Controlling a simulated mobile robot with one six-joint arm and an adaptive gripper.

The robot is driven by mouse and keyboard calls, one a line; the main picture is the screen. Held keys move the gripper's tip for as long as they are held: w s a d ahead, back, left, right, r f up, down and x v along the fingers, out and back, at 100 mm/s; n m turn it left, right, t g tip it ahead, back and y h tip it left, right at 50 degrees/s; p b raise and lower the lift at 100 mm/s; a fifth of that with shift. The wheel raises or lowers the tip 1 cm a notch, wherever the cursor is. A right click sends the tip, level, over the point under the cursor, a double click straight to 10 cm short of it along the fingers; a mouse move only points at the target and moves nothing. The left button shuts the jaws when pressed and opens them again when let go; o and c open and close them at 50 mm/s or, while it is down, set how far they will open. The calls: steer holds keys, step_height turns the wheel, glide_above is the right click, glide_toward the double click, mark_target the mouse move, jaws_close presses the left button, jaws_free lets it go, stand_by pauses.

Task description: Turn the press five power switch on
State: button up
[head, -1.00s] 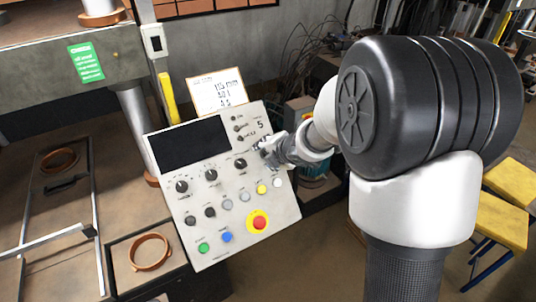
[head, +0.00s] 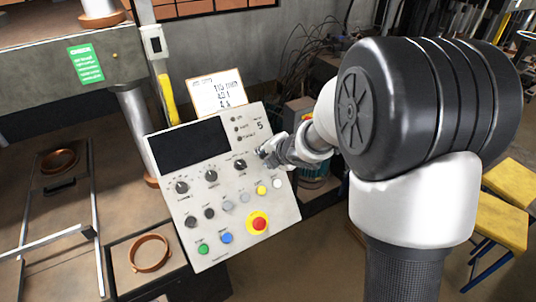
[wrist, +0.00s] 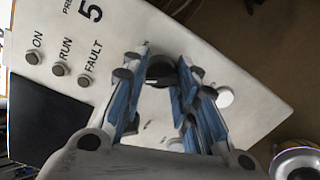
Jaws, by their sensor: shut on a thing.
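The press five control panel (head: 270,207) is a tilted pale box with a dark screen, knobs and buttons, marked with a 5. In the wrist view the panel (wrist: 215,55) shows "5" and the words ON, RUN and FAULT beside three small grey lamps. A dark round knob (wrist: 160,66) sits between my fingertips. My gripper (head: 264,153) is at the panel's right side, below the 5, and in the wrist view my gripper (wrist: 162,75) is shut on this knob. The knob is hidden behind my fingers in the head view, and its label is not readable.
A yellow-ringed red emergency button (head: 259,223), a yellow button (head: 261,189) and a white button (head: 277,183) lie below my gripper. Another black knob (head: 240,165) is close to its left. A paper sign (head: 216,90) stands behind the panel. Yellow stools (head: 498,220) are at the right.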

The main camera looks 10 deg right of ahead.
steer(key=shift+r+m+p, duration=0.1)
steer(key=shift+m+p, duration=0.2)
steer(key=m+p, duration=0.5)
steer(key=shift+w+r+g, duration=0.1)
steer(key=shift+r+g, duration=0.1)
steer(key=shift+g, duration=0.1)
steer(key=m+p, duration=0.5)
steer(key=shift+d+f+m+y, duration=0.1)
steer(key=shift+m+y, duration=0.2)
steer(key=shift+m, duration=0.1)
steer(key=shift+w, duration=0.1)
steer(key=o, duration=1)
steer(key=shift+o, duration=0.2)
steer(key=shift+f, duration=0.1)
steer(key=v, duration=1.2)
steer(key=shift+d+m, duration=0.15)
steer(key=shift+m, duration=0.15)
